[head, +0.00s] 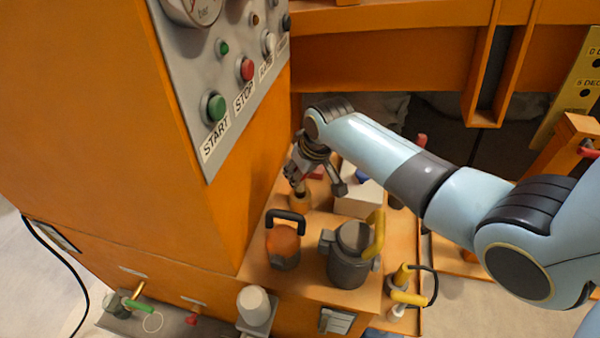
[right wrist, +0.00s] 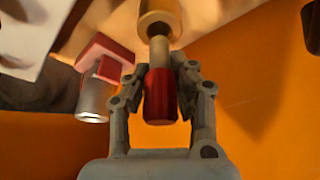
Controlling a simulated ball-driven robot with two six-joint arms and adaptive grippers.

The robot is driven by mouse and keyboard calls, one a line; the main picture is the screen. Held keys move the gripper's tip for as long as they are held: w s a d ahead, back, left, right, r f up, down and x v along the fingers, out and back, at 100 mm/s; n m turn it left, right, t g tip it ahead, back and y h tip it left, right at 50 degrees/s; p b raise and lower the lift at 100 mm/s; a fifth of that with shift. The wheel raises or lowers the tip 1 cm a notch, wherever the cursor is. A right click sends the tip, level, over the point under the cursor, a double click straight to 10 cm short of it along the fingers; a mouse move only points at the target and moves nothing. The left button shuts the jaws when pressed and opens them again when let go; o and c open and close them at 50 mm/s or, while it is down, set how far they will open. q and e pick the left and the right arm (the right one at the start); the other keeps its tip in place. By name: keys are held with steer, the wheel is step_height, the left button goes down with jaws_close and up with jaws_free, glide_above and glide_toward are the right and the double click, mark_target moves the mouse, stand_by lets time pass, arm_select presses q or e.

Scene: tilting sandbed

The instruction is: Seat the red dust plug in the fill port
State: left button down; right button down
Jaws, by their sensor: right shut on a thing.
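My right gripper (right wrist: 160,78) is shut on the red dust plug (right wrist: 161,97); its fingers lie on both sides of the red body. A pale tan shaft extends from the plug towards a brass-coloured round fitting (right wrist: 160,12), which looks like the fill port. A dark part shows where shaft and fitting meet; I cannot tell whether the plug is inside or only against it. In the head view, my right gripper (head: 301,172) is just above the brass fitting (head: 300,200) on the orange ledge, and the plug is mostly hidden. My left gripper is out of view.
A silver cylinder with a red top (right wrist: 95,88) is left of the plug in the wrist view. An orange canister with a black handle (head: 284,245) and a grey one with a yellow handle (head: 350,262) stand nearby. The orange cabinet wall (head: 225,215) rises close to the left.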

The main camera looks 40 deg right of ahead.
mark_target(303, 179)
steer(key=shift+p, duration=0.85)
stand_by(1.1)
steer(key=shift+f+b, duration=1.35)
steer(key=shift+f, duration=0.55)
steer(key=shift+r, duration=0.15)
steer(key=shift+r+p, duration=1.5)
steer(key=shift+p, duration=0.35)
steer(key=shift+p, duration=0.55)
stand_by(0.4)
steer(key=shift+f+b, duration=0.8)
steer(key=shift+f, duration=0.25)
